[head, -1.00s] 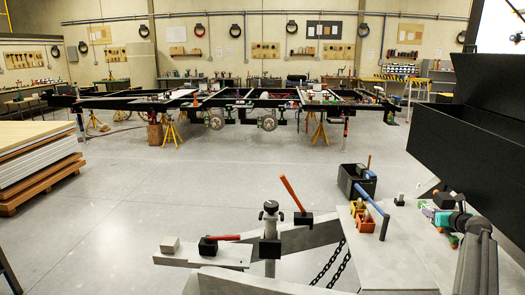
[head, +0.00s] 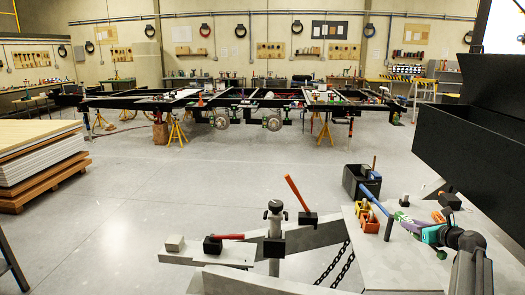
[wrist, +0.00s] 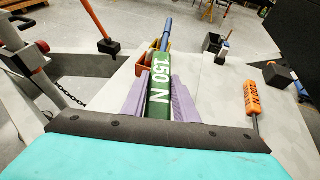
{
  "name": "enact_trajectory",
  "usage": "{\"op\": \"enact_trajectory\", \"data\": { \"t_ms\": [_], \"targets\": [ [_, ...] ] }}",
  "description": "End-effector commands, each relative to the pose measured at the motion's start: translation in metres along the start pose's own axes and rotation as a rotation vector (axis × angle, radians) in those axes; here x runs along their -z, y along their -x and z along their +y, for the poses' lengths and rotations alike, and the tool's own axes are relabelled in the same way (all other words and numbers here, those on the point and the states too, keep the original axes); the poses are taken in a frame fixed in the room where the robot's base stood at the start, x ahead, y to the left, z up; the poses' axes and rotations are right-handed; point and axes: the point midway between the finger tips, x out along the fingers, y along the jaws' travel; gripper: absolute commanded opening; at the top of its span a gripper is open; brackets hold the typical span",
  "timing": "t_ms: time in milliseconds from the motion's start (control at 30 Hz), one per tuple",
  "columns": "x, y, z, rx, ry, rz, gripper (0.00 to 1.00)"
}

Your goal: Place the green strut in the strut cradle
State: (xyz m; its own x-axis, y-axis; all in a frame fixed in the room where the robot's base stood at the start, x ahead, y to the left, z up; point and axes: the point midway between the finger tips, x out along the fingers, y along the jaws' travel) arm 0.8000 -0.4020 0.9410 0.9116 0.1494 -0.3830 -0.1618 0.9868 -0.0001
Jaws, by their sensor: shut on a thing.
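The green strut (wrist: 159,98), marked "150 N", lies between the two purple fingers of my gripper (wrist: 160,90) in the wrist view. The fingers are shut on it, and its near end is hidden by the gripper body. In the head view the green strut (head: 402,218) shows as a small green piece at the tip of my gripper (head: 414,226), over the pale plate at lower right.
An orange-handled tool (wrist: 252,98) and a black block (wrist: 278,76) lie right of the strut.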

Motion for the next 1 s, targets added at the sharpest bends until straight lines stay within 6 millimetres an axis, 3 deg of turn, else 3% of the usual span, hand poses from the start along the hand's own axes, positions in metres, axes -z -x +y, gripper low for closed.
{"op": "enact_trajectory", "data": {
  "t_ms": [33, 367, 1000],
  "targets": [
    [0.003, 0.004, 0.019, -0.026, 0.009, -0.001, 0.0],
    [0.017, 0.013, 0.125, -0.21, 0.085, -0.001, 0.0],
    [0.049, 0.033, 0.358, -0.62, 0.255, -0.001, 0.0]
  ]
}}
